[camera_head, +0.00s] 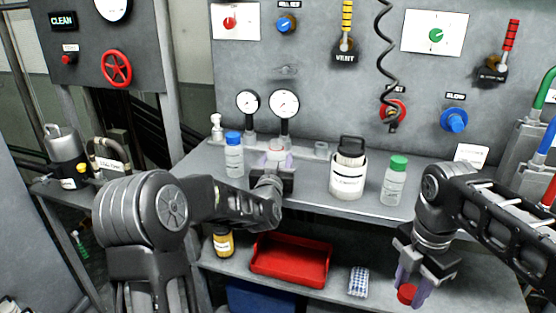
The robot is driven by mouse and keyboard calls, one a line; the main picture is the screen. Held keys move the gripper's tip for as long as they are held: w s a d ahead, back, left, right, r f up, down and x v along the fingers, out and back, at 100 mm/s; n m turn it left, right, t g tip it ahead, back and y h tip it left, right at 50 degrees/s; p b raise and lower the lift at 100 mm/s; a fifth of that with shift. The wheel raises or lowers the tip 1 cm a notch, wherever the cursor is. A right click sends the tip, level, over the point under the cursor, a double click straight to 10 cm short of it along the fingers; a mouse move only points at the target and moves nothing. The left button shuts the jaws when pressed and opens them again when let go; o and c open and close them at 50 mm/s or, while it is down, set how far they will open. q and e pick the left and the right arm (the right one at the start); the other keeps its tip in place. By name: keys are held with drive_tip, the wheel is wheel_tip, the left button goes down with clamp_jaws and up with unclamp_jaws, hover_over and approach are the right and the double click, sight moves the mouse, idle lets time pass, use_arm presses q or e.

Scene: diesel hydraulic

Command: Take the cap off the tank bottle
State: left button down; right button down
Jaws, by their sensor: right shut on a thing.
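My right gripper (410,284) is at the lower right, in front of the bench, pointing down. It is shut on a red cap (407,294), which shows below its fingertips. My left gripper (275,160) is over the bench top below the two gauges. A pale bottle top (277,145) shows between its fingers, with no cap visible on it. My gripper and wrist hide the rest of that bottle, and I cannot tell whether the fingers press on it.
A blue-capped bottle (234,158) stands left of my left gripper. A white jar with a black lid (348,172) and a green-capped bottle (394,182) stand to the right. A red tray (290,260), a yellow-labelled bottle (223,243) and a blister pack (359,282) are on the lower shelf.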

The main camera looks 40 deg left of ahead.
use_arm(q)
drive_tip(key=c, duration=0.7)
unclamp_jaws()
drive_tip(key=shift+r+p, duration=0.15)
drive_tip(key=shift+p, duration=0.15)
drive_tip(key=shift+s+d, duration=0.2)
drive_tip(key=shift+s, duration=0.15)
drive_tip(key=b+v, duration=0.1)
drive_tip(key=v, duration=1)
drive_tip(key=shift+s, duration=0.1)
